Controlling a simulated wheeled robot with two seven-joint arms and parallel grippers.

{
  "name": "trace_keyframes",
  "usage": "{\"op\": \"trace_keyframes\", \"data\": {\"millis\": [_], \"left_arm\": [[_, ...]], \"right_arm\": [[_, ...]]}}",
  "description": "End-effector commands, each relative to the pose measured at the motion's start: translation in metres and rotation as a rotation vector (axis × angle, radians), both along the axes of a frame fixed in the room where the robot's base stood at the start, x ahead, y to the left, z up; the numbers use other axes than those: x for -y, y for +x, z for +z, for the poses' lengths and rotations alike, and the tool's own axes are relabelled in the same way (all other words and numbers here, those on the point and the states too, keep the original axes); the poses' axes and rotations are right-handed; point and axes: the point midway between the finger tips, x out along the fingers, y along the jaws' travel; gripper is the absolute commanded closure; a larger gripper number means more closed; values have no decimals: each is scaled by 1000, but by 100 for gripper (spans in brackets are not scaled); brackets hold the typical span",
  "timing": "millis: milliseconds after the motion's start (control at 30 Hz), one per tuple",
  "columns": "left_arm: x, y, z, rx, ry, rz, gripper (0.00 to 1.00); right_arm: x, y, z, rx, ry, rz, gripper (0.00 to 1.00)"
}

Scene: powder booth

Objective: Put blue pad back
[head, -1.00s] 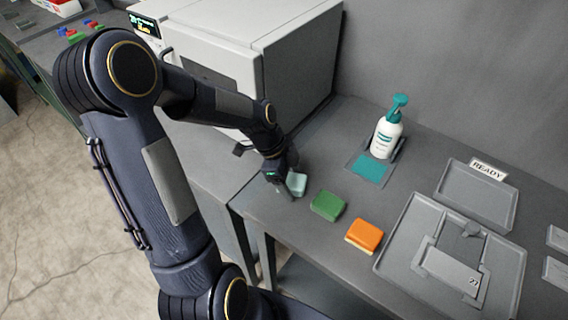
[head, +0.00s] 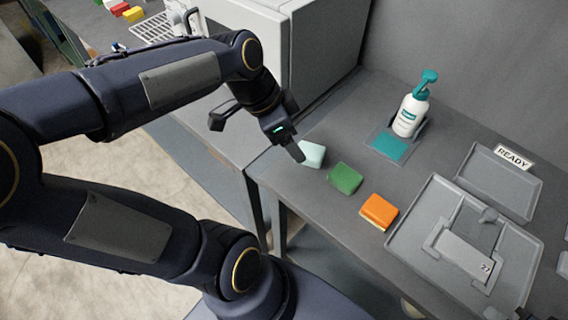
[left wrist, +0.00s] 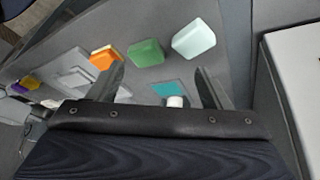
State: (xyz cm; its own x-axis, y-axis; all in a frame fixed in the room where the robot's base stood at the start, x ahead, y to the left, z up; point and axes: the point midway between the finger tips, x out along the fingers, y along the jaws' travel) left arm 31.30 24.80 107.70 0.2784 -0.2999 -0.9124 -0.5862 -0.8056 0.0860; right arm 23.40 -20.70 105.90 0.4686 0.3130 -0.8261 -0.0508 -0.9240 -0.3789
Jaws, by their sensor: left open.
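The pale blue pad (head: 312,153) rests on the grey bench at the left end of a row, beside a green pad (head: 345,178) and an orange pad (head: 378,211). My left gripper (head: 293,148) is just left of the pale blue pad and partly in front of it. One finger shows clearly there. In the left wrist view, my left gripper (left wrist: 160,82) has its fingers wide apart with nothing held between them. The pale blue pad (left wrist: 193,40) lies beyond the right-hand fingertip, apart from it in the picture.
A white pump bottle (head: 410,112) stands behind a teal mat (head: 389,145). A grey fixture tray (head: 415,237) and a READY tray (head: 487,178) lie to the right. A large white machine (head: 325,50) stands behind my left arm.

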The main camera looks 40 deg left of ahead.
Motion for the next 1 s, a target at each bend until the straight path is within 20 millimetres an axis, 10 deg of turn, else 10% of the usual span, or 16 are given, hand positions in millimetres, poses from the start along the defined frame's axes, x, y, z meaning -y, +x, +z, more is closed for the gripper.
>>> {"op": "trace_keyframes", "data": {"millis": [300,1000], "left_arm": [[39,-73,-14,-21,-267,617,28],[43,-79,-18,-35,-310,692,28]], "right_arm": [[0,0,0,0,0,0,100],[0,0,0,0,0,0,100]]}}
